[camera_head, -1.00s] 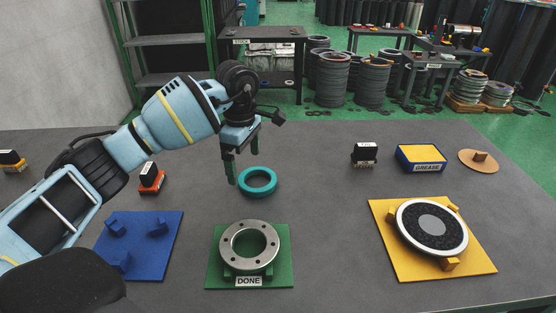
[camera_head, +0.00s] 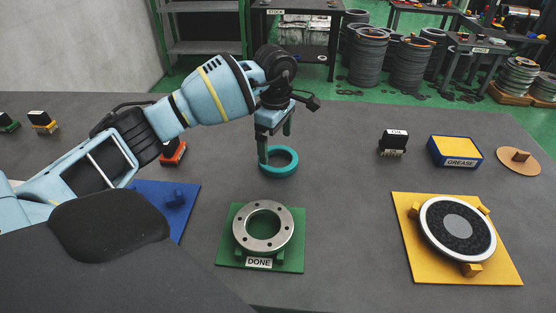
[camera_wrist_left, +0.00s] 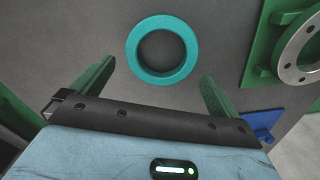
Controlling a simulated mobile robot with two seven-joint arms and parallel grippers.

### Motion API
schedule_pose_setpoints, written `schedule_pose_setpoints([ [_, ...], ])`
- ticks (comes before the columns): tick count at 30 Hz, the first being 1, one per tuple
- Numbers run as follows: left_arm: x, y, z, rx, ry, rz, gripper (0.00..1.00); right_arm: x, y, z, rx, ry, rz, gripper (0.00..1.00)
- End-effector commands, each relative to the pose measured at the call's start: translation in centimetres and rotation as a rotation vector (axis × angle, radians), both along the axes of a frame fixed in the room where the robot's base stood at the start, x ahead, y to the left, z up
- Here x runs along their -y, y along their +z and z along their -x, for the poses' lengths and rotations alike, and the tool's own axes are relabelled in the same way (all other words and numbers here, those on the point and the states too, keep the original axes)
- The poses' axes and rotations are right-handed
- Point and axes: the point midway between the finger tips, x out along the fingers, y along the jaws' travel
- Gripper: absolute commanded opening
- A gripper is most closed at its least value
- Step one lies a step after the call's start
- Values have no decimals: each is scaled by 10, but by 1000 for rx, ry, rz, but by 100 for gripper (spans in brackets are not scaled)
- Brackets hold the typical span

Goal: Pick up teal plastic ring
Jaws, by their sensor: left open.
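The teal plastic ring (camera_head: 281,172) lies flat on the dark grey table, behind the green DONE plate. My left gripper (camera_head: 275,147) is open and empty, pointing down at the ring. In the head view its nearer finger overlaps the ring's left rim; I cannot tell whether it touches. In the left wrist view the ring (camera_wrist_left: 162,77) shows whole, beyond the open fingers of the left gripper (camera_wrist_left: 155,82) and roughly centred between them. My right gripper is not in view.
A steel flange (camera_head: 243,235) sits on the green DONE plate (camera_head: 229,255) in front of the ring. A blue plate (camera_head: 187,205) is partly hidden by my arm. A yellow plate (camera_head: 415,235) with a round part, an OIL block (camera_head: 393,142) and a GREASE box (camera_head: 455,151) stand right.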

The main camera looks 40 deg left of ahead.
Motion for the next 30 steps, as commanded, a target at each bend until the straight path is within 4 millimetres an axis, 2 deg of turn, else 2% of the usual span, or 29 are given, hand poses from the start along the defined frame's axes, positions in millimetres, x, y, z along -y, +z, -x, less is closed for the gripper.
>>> schedule_pose_setpoints([
  [6,-1,-31,3,-3,0,0,100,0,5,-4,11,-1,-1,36],
  [9,-1,-40,2,-2,0,-1,100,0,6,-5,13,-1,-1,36],
  [17,-1,-44,2,-1,0,-1,100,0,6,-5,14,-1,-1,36],
  [18,-1,-44,2,-1,0,-1,99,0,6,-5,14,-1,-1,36],
  [25,-1,-43,2,-1,0,-1,69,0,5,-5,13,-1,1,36],
  [30,-1,-43,2,0,0,-1,66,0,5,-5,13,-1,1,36],
])
